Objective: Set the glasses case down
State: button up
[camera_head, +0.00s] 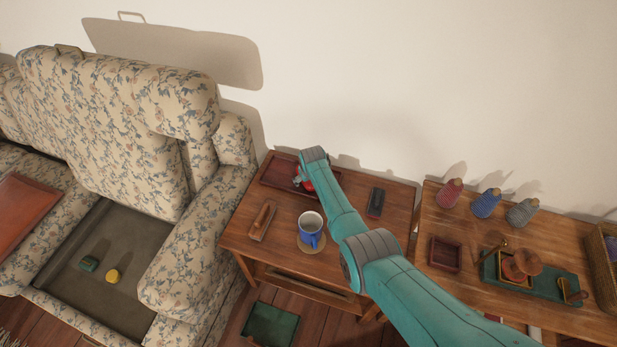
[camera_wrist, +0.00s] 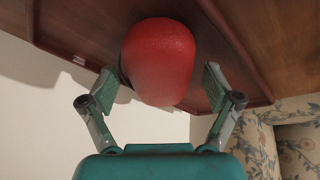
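The glasses case, as I take it, is the red rounded thing (camera_wrist: 160,62) in the wrist view; only its smooth end shows. It also shows as a small red patch (camera_head: 308,186) in the head view, mostly hidden by my arm. It is at the dark red-brown tray (camera_head: 277,174) on the wooden side table (camera_head: 345,253). My gripper (camera_wrist: 160,88) has its fingers spread on either side of the case, with a narrow gap visible on each side. I cannot tell for certain whether the case rests on the tray.
A blue mug (camera_head: 311,229) stands on a round coaster in front of the tray. A brown narrow holder (camera_head: 262,220) lies left of it, a dark case (camera_head: 376,202) to the right. A floral armchair (camera_head: 185,250) stands left; a second table (camera_head: 450,275) with several items stands right.

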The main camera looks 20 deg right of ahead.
jog(key=shift+r, duration=0.1)
jog(key=v, duration=1.2)
dwell(0.7)
